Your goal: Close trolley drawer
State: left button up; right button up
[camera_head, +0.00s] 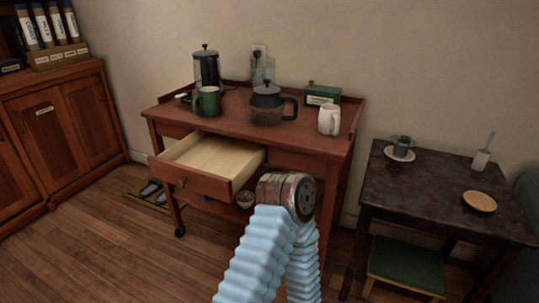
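The trolley is a reddish-brown wooden cart (240,127) on castors against the wall. Its drawer (192,180) is pulled well out on the left side of the front. The drawer has a pale interior that looks empty, and a small round knob (181,183) on its front panel. A bent part of my arm, in light blue ribbed sleeving with a round joint, rises from the bottom centre. It covers the trolley's lower right front and appears close to the drawer's right side; I cannot tell if they touch. Neither gripper's fingers can be seen.
On the trolley top stand a French press (207,68), green mug (208,101), glass coffee pot (268,104), white mug (329,120) and green box (322,95). A dark table (430,193) and green-topped stool (407,264) are right. Floor is clear front left.

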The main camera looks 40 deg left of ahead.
aim_at(217, 166)
jog(key=u, duration=2.1)
